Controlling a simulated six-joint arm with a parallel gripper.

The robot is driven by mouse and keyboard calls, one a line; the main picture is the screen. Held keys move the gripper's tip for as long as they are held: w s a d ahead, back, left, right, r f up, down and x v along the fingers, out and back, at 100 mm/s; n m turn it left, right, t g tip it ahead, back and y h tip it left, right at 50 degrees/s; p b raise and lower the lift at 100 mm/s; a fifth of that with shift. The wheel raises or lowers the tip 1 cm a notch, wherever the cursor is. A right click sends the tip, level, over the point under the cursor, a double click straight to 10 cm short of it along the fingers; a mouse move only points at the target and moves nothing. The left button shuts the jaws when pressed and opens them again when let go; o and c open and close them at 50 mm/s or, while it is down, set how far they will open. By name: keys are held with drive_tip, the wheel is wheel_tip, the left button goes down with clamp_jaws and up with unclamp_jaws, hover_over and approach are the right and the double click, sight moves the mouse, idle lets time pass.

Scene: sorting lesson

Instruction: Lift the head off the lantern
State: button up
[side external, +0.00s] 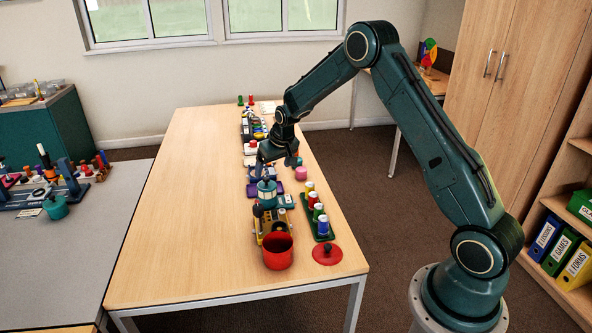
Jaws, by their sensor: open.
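A small teal item with a pale band (267,191) stands upright among the things on the wooden table; it looks like the lantern, though it is small here. Its teal top appears seated on it. My gripper (275,164) points down, open, above and just behind the lantern in the picture. I see nothing held between its fingers. The exact gap between the fingers and the lantern's head cannot be told from this view.
A yellow block with dark parts (270,224), a red pot (278,254) and a red lid (326,254) stand nearer. A green rack (309,222) holds several coloured pieces. A pink piece (301,173) is close by. The table's left half (180,210) is clear.

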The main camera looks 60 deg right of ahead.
sight(268, 186)
drive_tip(key=shift+x, duration=2.95)
drive_tip(key=shift+f, duration=0.1)
drive_tip(key=shift+x, duration=2.5)
drive_tip(key=shift+c, duration=0.5)
drive_tip(key=c, duration=1)
